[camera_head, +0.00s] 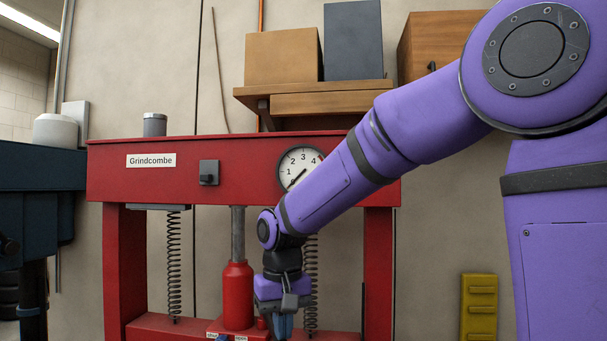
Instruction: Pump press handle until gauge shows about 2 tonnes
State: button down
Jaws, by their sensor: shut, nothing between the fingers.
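The red press frame (240,150) carries a "Grindcombe" label and stands in the middle of the head view. Its round white gauge (300,171) is on the top beam; the dark needle points to the lower left, below the 1, near the low end. A red bottle jack (238,296) with a grey ram stands under the beam. My gripper (283,326) points down just right of the jack, fingers shut, its tips near the lower picture edge. I cannot make out the pump handle; it may be behind my gripper or below the view.
Coil springs (174,265) hang on both sides of the jack. Small labels (240,338) sit at the jack's base. A shelf (310,92) with boxes is above the press. A dark blue machine (40,190) stands left and a yellow rack (479,307) is right.

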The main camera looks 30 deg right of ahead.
jog(key=shift+f, duration=6.15)
notch_tip(320, 180, up, 15)
